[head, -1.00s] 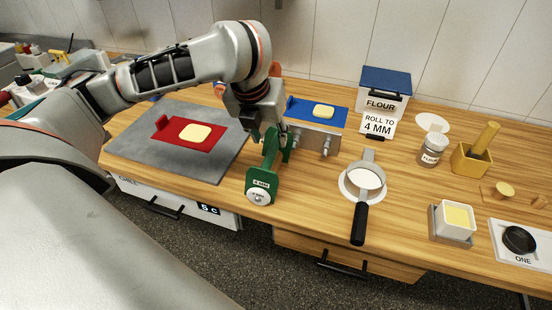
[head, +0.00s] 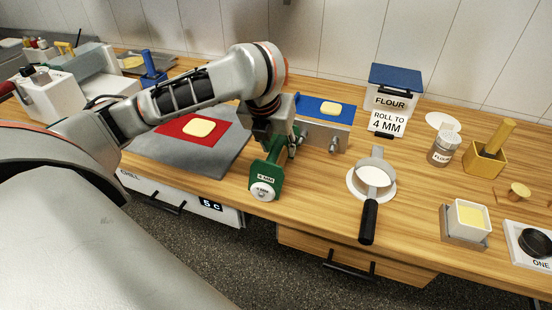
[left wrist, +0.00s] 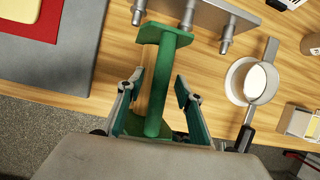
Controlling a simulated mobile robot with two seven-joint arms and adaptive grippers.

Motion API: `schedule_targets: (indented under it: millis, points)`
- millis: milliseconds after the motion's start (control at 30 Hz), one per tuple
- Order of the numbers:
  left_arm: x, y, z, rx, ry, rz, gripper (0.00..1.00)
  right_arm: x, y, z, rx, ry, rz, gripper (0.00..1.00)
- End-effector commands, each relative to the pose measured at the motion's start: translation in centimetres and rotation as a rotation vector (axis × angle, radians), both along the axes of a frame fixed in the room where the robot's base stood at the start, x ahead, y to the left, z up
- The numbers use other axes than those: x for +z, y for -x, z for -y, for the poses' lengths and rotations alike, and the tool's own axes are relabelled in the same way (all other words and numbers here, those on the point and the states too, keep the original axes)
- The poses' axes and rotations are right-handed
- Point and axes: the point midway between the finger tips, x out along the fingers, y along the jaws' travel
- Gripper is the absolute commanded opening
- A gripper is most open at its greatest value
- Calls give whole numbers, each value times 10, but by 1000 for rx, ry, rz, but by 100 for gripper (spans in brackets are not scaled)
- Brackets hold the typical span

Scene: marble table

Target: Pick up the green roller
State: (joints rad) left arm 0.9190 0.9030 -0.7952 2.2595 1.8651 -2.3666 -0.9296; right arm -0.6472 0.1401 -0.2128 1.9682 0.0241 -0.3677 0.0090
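The green roller (head: 264,178) stands near the front edge of the wooden counter. It has green end plates, and the near one carries a "4 MM" label. In the left wrist view its green bar (left wrist: 160,88) runs between my left gripper's fingers (left wrist: 159,88). The fingers are apart, one on each side, with a visible gap on the right. On the left the finger is close to the roller, and I cannot tell if it touches. In the head view my left gripper (head: 279,138) is over the roller, partly hidden. My right gripper is not in view.
A grey slab (head: 222,160) with a red mat (head: 180,127) lies left. A metal rack (head: 340,140) with a blue board (head: 310,104) stands behind. Bare counter lies between roller and sieve.

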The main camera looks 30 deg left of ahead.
Motion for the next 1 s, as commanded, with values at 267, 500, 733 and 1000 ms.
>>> schedule_targets:
  millis: [267, 500, 733, 1000]
  points:
    - [-2, 0, 0, 0, 0, -2, 36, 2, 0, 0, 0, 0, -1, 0]
    - [-4, 0, 0, 0, -1, -1, 36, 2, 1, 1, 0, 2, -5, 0]
    - [-5, 0, 0, 0, 0, -1, 36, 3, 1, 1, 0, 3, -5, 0]
    - [-6, 0, 0, 0, 0, -1, 18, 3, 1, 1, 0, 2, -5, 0]
